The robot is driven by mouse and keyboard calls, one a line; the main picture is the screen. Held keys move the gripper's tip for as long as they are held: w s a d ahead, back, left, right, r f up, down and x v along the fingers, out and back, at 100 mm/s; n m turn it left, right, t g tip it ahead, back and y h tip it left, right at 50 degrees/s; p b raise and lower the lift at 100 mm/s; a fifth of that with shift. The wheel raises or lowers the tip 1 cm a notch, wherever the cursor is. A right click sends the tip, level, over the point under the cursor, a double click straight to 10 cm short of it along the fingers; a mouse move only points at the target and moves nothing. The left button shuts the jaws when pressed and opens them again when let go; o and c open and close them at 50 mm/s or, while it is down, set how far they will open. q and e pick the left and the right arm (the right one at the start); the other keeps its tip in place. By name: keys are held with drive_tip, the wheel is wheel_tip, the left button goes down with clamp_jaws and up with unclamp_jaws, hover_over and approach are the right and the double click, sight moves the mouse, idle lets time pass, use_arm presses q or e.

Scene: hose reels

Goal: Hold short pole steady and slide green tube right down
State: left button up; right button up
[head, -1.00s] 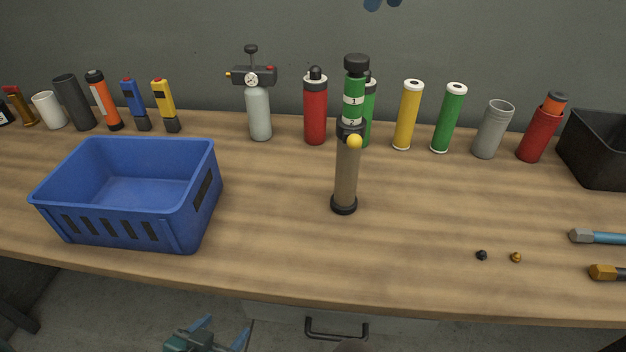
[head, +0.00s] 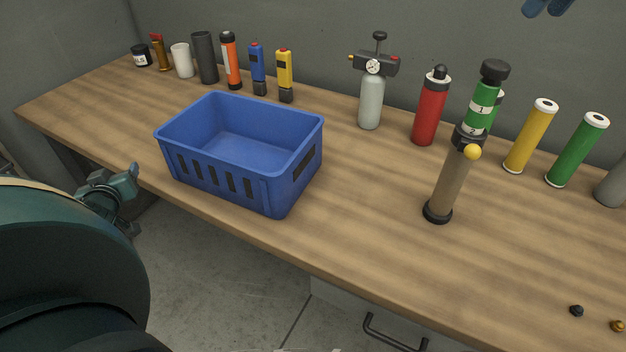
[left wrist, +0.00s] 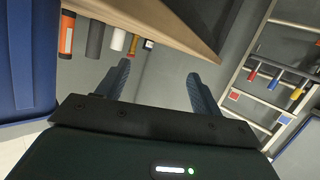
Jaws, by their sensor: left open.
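The short pole (head: 446,187), a grey-brown post on a black foot, stands on the bench right of centre in the head view. The green tube (head: 484,100), with white bands marked 1 and 2 and a black cap, sits at the pole's upper end. A dark collar (head: 469,136) with a yellow ball lies where they meet. My left gripper (head: 120,193) is off the bench's front edge at the left, far from the pole. Its fingers show apart and empty in the left wrist view (left wrist: 158,73). My right gripper is not in view.
A blue crate (head: 287,190) stands between my left gripper and the pole. Behind are a gauge bottle (head: 370,105), a red cylinder (head: 430,110), and yellow (head: 530,137) and green (head: 577,150) cylinders. Bench front of the pole is clear, apart from two small knobs (head: 577,310) at right.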

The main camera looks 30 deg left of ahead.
use_arm(q)
drive_tip(key=w+a+r+n+t+y, duration=0.15)
drive_tip(key=w+a+r+n, duration=0.25)
drive_tip(key=r+n, duration=0.45)
drive_tip(key=w+a+r+n+t, duration=0.2)
drive_tip(key=w+a+r+n, duration=0.3)
drive_tip(key=n, duration=0.6)
drive_tip(key=w+d+r+m+t+h, duration=0.25)
drive_tip(key=w+d+r+m, duration=0.2)
drive_tip(key=d+m, duration=0.35)
drive_tip(key=w+d+r+m+t+h, duration=0.2)
drive_tip(key=w+d+r+m+t, duration=0.3)
drive_tip(key=d, duration=0.6)
drive_tip(key=w+d+r+m+t+h, duration=0.2)
drive_tip(key=d+m+h, duration=0.8)
drive_tip(key=d+m, duration=1.05)
drive_tip(key=s+d+r+m+h, duration=0.1)
drive_tip(key=s+d+m+h, duration=0.25)
drive_tip(key=d, duration=0.75)
drive_tip(key=s+d+r+m+h, duration=0.15)
drive_tip(key=s+d+h, duration=0.35)
drive_tip(key=d, duration=0.5)
drive_tip(key=n+g, duration=0.1)
drive_tip(key=g, duration=0.7)
approach(461, 170)
wheel_tip(461, 170, down, 3)
drive_tip(key=w, duration=0.2)
drive_tip(key=x, duration=1.1)
drive_tip(key=shift+w, duration=0.55)
